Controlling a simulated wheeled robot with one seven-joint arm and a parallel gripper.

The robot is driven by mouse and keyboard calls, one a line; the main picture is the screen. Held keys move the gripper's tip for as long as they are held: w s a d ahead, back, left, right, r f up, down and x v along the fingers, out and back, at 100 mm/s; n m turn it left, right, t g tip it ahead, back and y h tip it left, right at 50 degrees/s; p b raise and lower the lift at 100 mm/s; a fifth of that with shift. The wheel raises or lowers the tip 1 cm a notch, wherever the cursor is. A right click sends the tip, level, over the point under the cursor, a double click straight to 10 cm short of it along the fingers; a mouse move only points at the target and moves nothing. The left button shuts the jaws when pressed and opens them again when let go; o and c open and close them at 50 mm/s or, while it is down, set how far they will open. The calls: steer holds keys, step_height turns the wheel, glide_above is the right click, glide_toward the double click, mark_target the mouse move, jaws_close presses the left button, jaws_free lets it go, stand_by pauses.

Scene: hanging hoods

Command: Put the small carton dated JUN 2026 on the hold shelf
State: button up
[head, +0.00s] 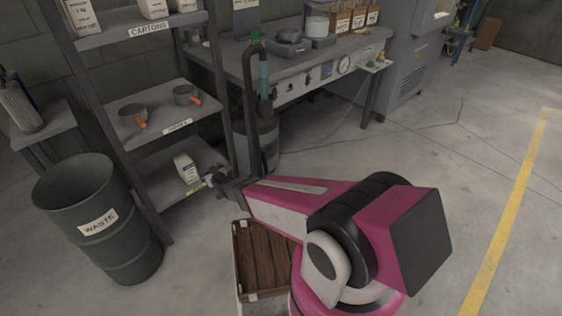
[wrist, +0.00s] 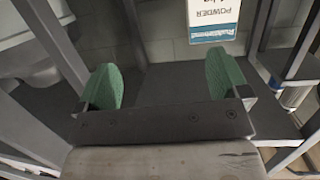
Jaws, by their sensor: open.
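A white carton (head: 186,168) stands on the rack's lowest shelf (head: 170,205). In the wrist view, a white carton with a blue band (wrist: 213,20) shows upside down, reading POWDER, beyond the fingers and to the right. No date is legible on it. Several more cartons (head: 155,8) stand on the top shelf, labelled CARTONS (head: 150,29); their dates are too small to read. My gripper (head: 208,184) is beside the lowest shelf, close to its carton. Its green-padded fingers (wrist: 160,85) are apart with nothing between them. I cannot tell which shelf is the hold shelf.
Two pans with orange handles (head: 185,95) sit on the middle shelf (head: 150,135). A WASTE drum (head: 85,195) stands left of the rack. A wooden-topped crate (head: 262,262) is below my arm. A workbench (head: 300,75) stands behind. Open floor lies to the right.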

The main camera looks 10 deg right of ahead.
steer(key=d+r+m+g+h, duration=0.2)
steer(key=d+r+g+h, duration=0.15)
steer(key=d, duration=0.75)
steer(key=s+d+r+m+g+h, duration=0.1)
steer(key=s+d+r+g, duration=0.4)
steer(key=s+d, duration=0.3)
steer(key=s+d+r+m+g+h, duration=0.2)
steer(key=s+d+r+g, duration=0.3)
steer(key=d, duration=0.8)
steer(key=s+r, duration=0.2)
steer(key=s, duration=0.2)
steer(key=shift+d+r, duration=0.2)
steer(key=shift+d, duration=0.15)
